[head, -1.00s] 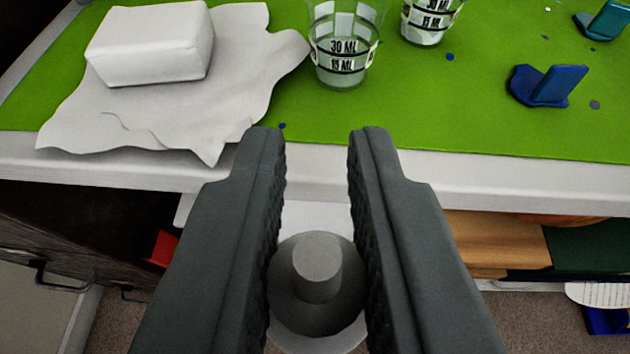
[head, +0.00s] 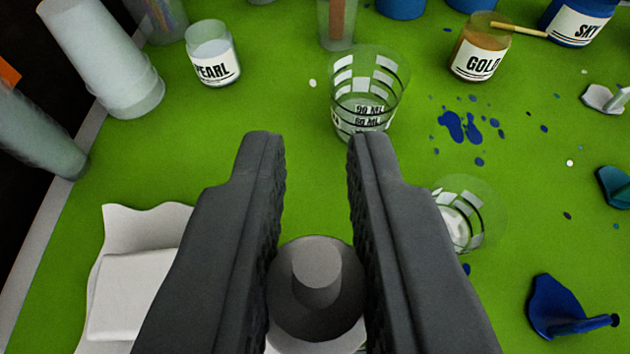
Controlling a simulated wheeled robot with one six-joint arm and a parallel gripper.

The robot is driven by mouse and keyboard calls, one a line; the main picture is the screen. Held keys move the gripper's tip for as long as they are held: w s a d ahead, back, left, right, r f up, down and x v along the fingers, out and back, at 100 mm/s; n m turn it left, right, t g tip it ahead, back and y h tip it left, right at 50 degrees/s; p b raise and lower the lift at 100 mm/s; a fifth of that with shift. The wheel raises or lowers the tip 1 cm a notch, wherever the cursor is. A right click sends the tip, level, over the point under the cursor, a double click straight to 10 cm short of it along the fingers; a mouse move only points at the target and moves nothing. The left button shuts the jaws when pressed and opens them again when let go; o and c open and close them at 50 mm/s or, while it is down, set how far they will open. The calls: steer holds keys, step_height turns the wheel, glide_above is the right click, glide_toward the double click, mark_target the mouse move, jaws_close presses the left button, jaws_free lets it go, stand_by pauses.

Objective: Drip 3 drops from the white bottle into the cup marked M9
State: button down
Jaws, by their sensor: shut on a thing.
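My gripper (head: 316,146) is shut on the white bottle (head: 316,278). The bottle's grey nozzle and shoulder show between the fingers, with a sliver of white body below; the rest is hidden. A clear graduated cup (head: 366,92) stands on the green mat beyond the fingertips, with 90 ML and 60 ML lines showing. A second clear cup (head: 462,222) stands right of the right finger, which partly covers it. No M9 mark can be read on either cup, so I cannot tell which one bears it.
Blue spills dot the mat.

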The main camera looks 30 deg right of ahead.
steer(key=shift+s+d+m+t+y, duration=0.15)
steer(key=shift+m+t+y, duration=0.15)
steer(key=shift+m+y, duration=0.5)
steer(key=m, duration=0.1)
steer(key=m+y, duration=0.1)
steer(key=shift+f+m+t, duration=0.2)
steer(key=shift+m+t, duration=0.2)
steer(key=shift+w+a+f+m+t+y, duration=0.15)
steer(key=shift+f+m+t+y, duration=0.2)
steer(key=shift+m, duration=0.25)
steer(key=shift+w+a+f+m+t+y, duration=0.15)
steer(key=shift+f+m+y, duration=0.1)
steer(key=shift+m+y, duration=0.3)
steer(key=shift+s+f+m+t, duration=0.1)
steer(key=shift+f+m+t, duration=0.2)
steer(key=shift+m, duration=0.25)
steer(key=shift+a+f+m+t+y, duration=0.15)
steer(key=shift+f+m+t+y, duration=0.15)
steer(key=shift+f+m+y, duration=0.3)
steer(key=shift+a+f+m+t+y, duration=0.15)
steer(key=shift+f+m+t, duration=0.25)
steer(key=shift+m, duration=0.4)
steer(key=shift+d+f+m+t+y, duration=0.15)
steer(key=shift+f+m+t, duration=0.25)
steer(key=shift+m, duration=0.4)
steer(key=shift+a+m, duration=0.1)
steer(key=shift+m, duration=0.2)
steer(key=shift+r+m+t, duration=0.15)
steer(key=shift+m+t, duration=0.35)
steer(key=shift+m, duration=0.2)
